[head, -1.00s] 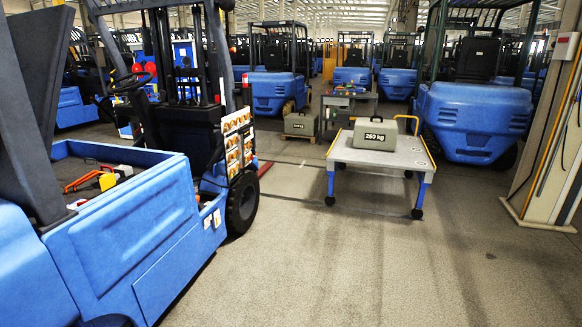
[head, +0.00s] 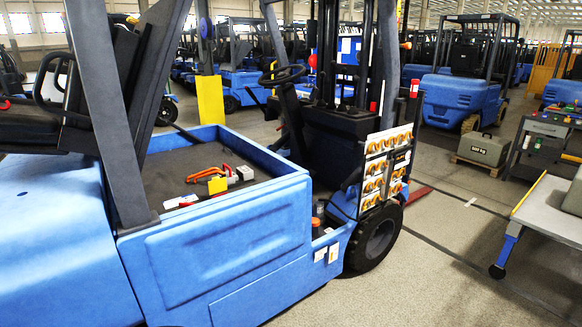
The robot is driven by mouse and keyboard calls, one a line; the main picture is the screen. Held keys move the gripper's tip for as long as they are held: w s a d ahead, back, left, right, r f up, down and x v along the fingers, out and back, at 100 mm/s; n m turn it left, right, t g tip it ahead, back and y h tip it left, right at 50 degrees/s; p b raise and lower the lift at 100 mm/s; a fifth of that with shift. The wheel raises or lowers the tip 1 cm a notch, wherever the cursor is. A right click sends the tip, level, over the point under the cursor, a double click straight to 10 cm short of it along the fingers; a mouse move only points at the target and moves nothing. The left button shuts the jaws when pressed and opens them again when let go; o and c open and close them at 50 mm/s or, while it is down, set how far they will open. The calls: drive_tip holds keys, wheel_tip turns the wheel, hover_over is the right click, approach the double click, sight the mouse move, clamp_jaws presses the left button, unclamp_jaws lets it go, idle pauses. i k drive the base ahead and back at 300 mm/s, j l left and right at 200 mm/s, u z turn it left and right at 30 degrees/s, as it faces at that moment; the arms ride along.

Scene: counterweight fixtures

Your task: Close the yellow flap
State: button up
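A small upright yellow plate (head: 217,185) stands in the open dark compartment of the blue forklift (head: 225,235), beside an orange-red handle (head: 205,174). A larger yellow panel (head: 209,103) stands upright beyond the compartment's far wall, at the foot of a grey post. I cannot tell for certain which of the two is the flap, nor how far either is open. My gripper is not in view.
White and red small parts (head: 182,201) lie in the compartment. A grey table on wheels (head: 545,212) stands at the right, with a dark cart (head: 540,150) behind it. A grey counterweight (head: 483,149) rests on a pallet. The floor at lower right is clear.

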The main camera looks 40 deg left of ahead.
sight(218, 184)
drive_tip(key=i+u, duration=0.15)
drive_tip(key=i, duration=0.35)
drive_tip(key=i+l+u, duration=0.15)
drive_tip(key=i, duration=0.35)
drive_tip(key=i+j+u, duration=0.1)
drive_tip(key=u, duration=0.3)
drive_tip(key=i+u, duration=0.45)
drive_tip(key=u, duration=0.3)
drive_tip(key=i+l+u, duration=0.1)
drive_tip(key=u, duration=0.3)
drive_tip(key=i+j+u, duration=0.25)
drive_tip(key=i, duration=0.2)
drive_tip(key=i+u, duration=0.25)
drive_tip(key=i, duration=0.15)
drive_tip(key=i+j+z, duration=0.1)
drive_tip(key=i, duration=0.25)
drive_tip(key=i+j+z, duration=0.1)
drive_tip(key=i+j, duration=0.15)
drive_tip(key=i, duration=0.05)
